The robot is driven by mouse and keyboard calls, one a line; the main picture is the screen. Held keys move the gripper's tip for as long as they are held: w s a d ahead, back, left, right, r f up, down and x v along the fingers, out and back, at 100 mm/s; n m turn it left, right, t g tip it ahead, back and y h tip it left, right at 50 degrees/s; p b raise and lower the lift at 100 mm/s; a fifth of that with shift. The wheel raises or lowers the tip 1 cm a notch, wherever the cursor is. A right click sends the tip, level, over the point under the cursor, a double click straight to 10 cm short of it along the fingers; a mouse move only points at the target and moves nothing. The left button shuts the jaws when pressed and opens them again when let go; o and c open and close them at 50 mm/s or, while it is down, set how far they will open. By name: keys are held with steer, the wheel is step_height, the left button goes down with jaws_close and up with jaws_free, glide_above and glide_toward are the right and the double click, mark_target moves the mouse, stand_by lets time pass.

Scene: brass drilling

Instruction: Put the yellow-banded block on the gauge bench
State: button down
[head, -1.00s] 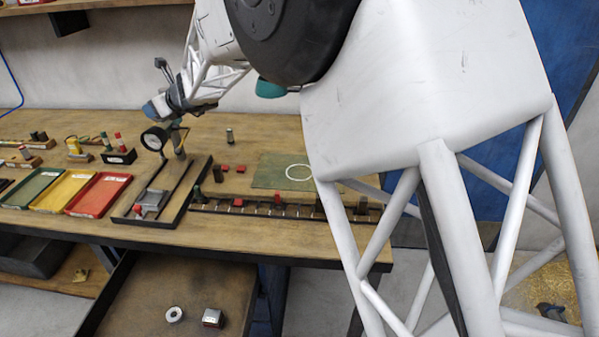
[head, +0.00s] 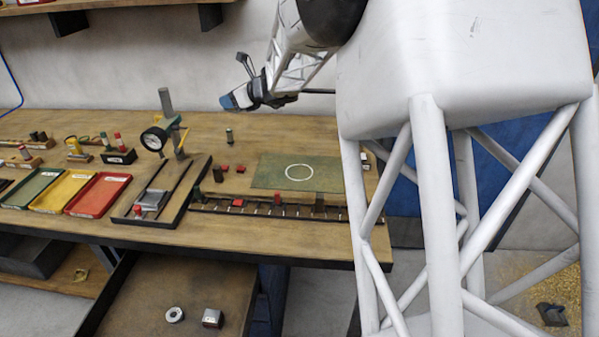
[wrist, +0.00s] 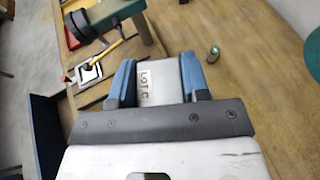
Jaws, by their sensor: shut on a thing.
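My gripper (wrist: 158,84) has blue fingers and is shut on a pale metal block (wrist: 158,86) lettered "LOT C". No yellow band shows on the part of the block I can see. In the head view my gripper (head: 238,99) hangs in the air above the back of the table, right of the dial gauge, and the held block is hard to make out. The gauge bench (head: 198,178) has a dark frame with a round dial (head: 154,139) on a green arm. A small grey metal piece (head: 152,199) sits on its bed. The bench also shows in the wrist view (wrist: 100,87).
Green, yellow and red trays (head: 98,192) lie left of the bench. A slotted dark rack (head: 275,210) and a green mat with a white ring (head: 270,172) lie to its right. A small dark cylinder (head: 229,136) stands behind. A lower cart (head: 140,290) stands in front.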

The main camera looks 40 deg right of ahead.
steer(key=s+d+f, duration=0.1)
steer(key=s+d, duration=1.2)
steer(key=d, duration=0.2)
step_height(320, 180, down, 11)
steer(key=shift+w+f+m+h, duration=0.2)
steer(key=shift+w+m+h, duration=0.05)
steer(key=shift+m+h, duration=0.05)
steer(key=shift+f, duration=3.1)
steer(key=shift+f, duration=1.85)
steer(key=shift+f, duration=0.1)
